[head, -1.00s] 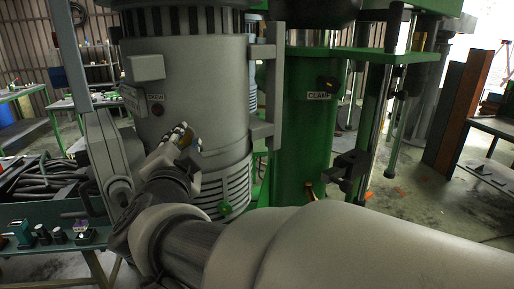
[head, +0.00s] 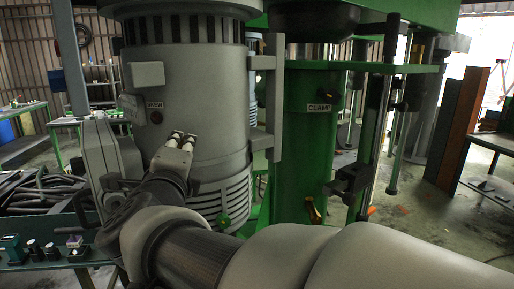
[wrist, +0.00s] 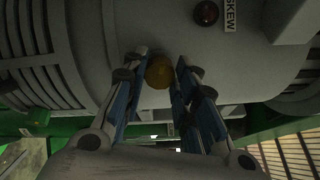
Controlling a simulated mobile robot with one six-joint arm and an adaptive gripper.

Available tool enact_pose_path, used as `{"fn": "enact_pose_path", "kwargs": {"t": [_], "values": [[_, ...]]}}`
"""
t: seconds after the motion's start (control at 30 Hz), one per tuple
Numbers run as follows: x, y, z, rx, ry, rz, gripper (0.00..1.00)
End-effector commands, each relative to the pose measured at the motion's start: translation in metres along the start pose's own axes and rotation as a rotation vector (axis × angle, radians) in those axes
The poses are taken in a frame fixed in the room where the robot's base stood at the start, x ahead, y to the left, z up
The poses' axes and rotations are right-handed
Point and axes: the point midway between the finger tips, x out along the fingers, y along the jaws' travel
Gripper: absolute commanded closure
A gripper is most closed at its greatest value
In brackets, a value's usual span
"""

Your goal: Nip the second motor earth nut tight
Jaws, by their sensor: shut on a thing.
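The large grey motor (head: 195,90) stands upright on the left of the head view, and its casing fills the top of the wrist view (wrist: 130,35). A round brass-coloured nut (wrist: 159,72) shows against the casing in the wrist view, between the fingertips of my gripper (wrist: 157,68). My gripper is shut on this nut. In the head view my gripper (head: 181,138) reaches up to the lower front of the casing, and the nut is hidden there. I cannot see how far the nut is seated.
A green column (head: 310,150) marked CLAMP stands to the right. A green bench (head: 70,215) with hoses and small parts is at the lower left.

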Motion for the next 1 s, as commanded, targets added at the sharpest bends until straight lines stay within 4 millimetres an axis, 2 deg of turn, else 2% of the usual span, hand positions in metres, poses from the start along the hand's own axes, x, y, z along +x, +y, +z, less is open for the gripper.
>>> {"fn": "enact_pose_path", "kwargs": {"t": [0.4, 0.9, 0.93, 1.0], "values": [[0.0000, -0.0015, 0.0002, 0.164, -0.001, -0.002, 0.97], [0.0000, -0.0016, 0.0003, 0.180, -0.001, -0.002, 0.97], [0.0000, -0.0016, 0.0003, 0.180, -0.001, -0.003, 0.72], [0.0000, -0.0015, 0.0003, 0.179, -0.001, -0.002, 0.67]]}}
